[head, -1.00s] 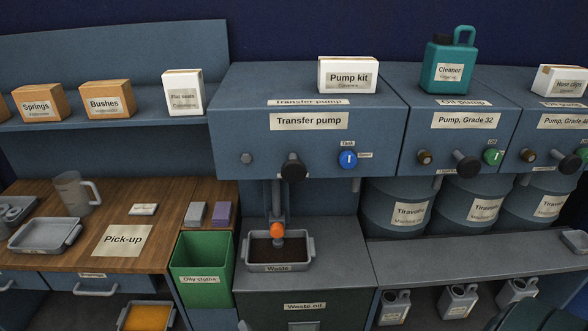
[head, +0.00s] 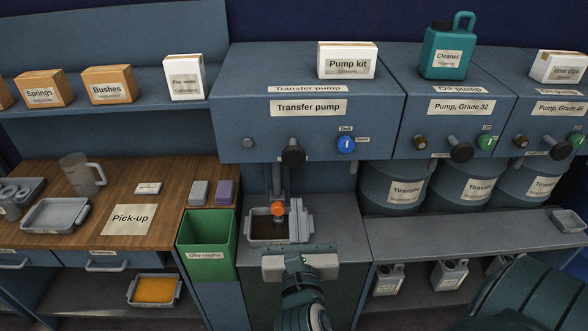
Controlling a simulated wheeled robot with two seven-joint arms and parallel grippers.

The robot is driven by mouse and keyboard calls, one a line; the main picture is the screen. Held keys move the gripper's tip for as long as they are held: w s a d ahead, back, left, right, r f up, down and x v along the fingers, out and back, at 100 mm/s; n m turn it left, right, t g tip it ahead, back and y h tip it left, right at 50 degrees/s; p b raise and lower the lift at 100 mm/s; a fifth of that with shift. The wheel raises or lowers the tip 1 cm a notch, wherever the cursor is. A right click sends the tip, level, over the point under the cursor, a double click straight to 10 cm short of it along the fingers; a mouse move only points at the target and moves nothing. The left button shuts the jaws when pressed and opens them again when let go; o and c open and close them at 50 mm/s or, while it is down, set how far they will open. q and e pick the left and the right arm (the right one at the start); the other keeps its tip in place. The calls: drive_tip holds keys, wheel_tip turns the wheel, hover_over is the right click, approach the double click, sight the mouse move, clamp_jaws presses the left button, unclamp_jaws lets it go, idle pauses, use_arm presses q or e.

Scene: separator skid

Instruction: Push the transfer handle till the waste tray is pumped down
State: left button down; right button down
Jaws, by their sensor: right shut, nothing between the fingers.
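Below, the grey waste tray (head: 252,240) stands under a pipe with an orange part (head: 277,209). Dark liquid (head: 260,226) shows in the tray. My left gripper is out of view.
A green bin (head: 207,240) for oily cloths stands left of the waste tray. The wooden bench (head: 170,190) is further left. Two oil pumps (head: 455,130) with drums (head: 470,190) below are on the right. Free air lies between the gripper and the pump front.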

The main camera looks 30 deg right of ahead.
drive_tip(key=shift+w+d, duration=0.1)
drive_tip(key=shift+w, duration=0.05)
drive_tip(key=p, duration=0.4)
approach(293, 159)
drive_tip(key=x, duration=0.4)
drive_tip(key=shift+w+d+r, duration=0.15)
drive_tip(key=shift+w+d, duration=0.1)
drive_tip(key=shift+w, duration=0.05)
drive_tip(key=shift+x, duration=0.8)
drive_tip(key=shift+w, duration=0.1)
